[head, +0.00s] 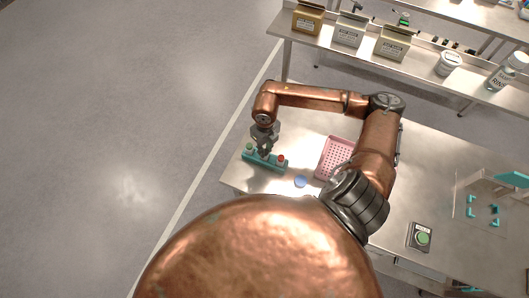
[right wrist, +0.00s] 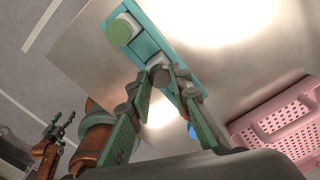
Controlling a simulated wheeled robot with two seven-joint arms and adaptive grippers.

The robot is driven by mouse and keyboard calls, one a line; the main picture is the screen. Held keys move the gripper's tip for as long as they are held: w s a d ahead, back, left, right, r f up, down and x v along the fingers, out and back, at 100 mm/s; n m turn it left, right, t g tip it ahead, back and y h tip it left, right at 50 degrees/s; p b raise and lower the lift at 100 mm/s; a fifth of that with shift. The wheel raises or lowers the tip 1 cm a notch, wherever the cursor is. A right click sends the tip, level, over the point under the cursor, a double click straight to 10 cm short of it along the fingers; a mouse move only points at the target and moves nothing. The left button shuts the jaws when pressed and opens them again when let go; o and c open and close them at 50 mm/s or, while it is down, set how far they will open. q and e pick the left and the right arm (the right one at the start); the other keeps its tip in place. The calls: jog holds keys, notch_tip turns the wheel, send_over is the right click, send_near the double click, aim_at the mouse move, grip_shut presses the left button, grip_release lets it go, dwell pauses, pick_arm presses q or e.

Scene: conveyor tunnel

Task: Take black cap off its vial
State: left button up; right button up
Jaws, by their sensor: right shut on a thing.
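A teal vial rack (head: 265,163) stands near the left edge of the steel table and also shows in the right wrist view (right wrist: 168,42). A green cap (head: 249,147) is at its left end and a red cap (head: 281,158) at its right end. My right gripper (head: 264,153) points down at the middle of the rack. In the right wrist view its fingertips (right wrist: 160,73) are shut on a small dark piece at the rack, which looks like the black cap, mostly hidden by the fingers. My left gripper (right wrist: 61,122) shows small at the left there, its fingers apart.
A blue disc (head: 300,182) lies right of the rack, near a pink perforated tray (head: 334,157). A green-button box (head: 421,237) and a clear-walled station (head: 487,205) are further right. Boxes (head: 350,30) and white containers (head: 449,62) stand on the back shelf.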

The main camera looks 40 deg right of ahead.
grip_shut()
jog(key=shift+f+n+b, duration=0.1)
jog(key=shift+n+b, duration=0.75)
jog(key=shift+n, duration=0.05)
jog(key=shift+w+n+b, duration=0.1)
jog(key=shift+n+b, duration=0.85)
jog(key=shift+n, duration=0.45)
jog(key=shift+n, duration=0.3)
